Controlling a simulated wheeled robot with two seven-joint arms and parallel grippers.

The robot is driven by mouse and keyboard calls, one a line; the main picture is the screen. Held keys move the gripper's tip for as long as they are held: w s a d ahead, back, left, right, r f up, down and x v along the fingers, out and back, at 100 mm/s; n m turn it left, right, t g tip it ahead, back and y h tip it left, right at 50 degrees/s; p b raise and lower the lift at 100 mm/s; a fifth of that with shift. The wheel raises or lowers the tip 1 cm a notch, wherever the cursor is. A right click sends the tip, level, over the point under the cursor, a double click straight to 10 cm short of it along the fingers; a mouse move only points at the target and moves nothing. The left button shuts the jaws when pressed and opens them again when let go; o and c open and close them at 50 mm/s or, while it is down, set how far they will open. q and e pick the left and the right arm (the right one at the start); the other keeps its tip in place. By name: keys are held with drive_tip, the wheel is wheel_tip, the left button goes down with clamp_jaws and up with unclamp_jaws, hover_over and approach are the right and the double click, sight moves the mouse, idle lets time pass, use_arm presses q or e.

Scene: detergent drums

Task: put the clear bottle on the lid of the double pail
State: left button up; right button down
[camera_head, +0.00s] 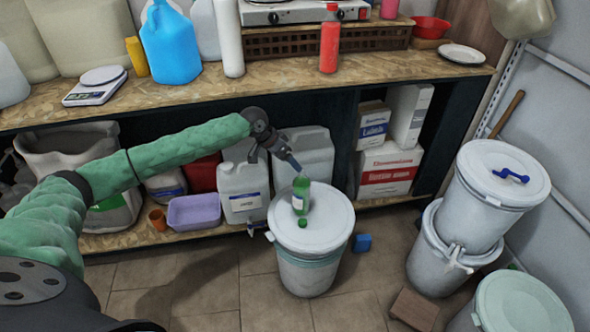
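A green see-through bottle with a pale label (301,198) is over the lid of the middle white pail (330,232). I cannot tell whether it touches the lid. A small green round piece (302,222) shows on the lid just below it. My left gripper (296,168) reaches in from the left and its tip meets the top of the bottle. The fingers are too small to show whether they are closed on it. At the right, a double pail (492,207) is one lidded white pail set in another, with a blue piece on its lid. My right gripper is out of view.
A wooden counter (400,72) runs along the back, with jugs, a scale and a red bottle (329,47). The shelf below holds jugs, boxes and a purple tub (194,211). Another lidded pail (522,302) stands at the lower right. A brown block (414,310) lies on the floor.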

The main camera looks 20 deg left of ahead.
use_arm(q)
drive_tip(key=s+d+f+m, duration=0.1)
drive_tip(key=s+d+f, duration=0.4)
drive_tip(key=s+d, duration=0.3)
drive_tip(key=s+d+f+h, duration=0.1)
drive_tip(key=s+d+f, duration=0.3)
drive_tip(key=s+d, duration=0.4)
drive_tip(key=s+d+f+m, duration=0.1)
drive_tip(key=s+d+f, duration=0.4)
drive_tip(key=s+d, duration=0.3)
drive_tip(key=s+f+n+y, duration=0.1)
drive_tip(key=s+n, duration=0.4)
drive_tip(key=s, duration=1.5)
drive_tip(key=shift+s+y, duration=0.35)
drive_tip(key=shift+y, duration=0.55)
drive_tip(key=shift+a, duration=0.1)
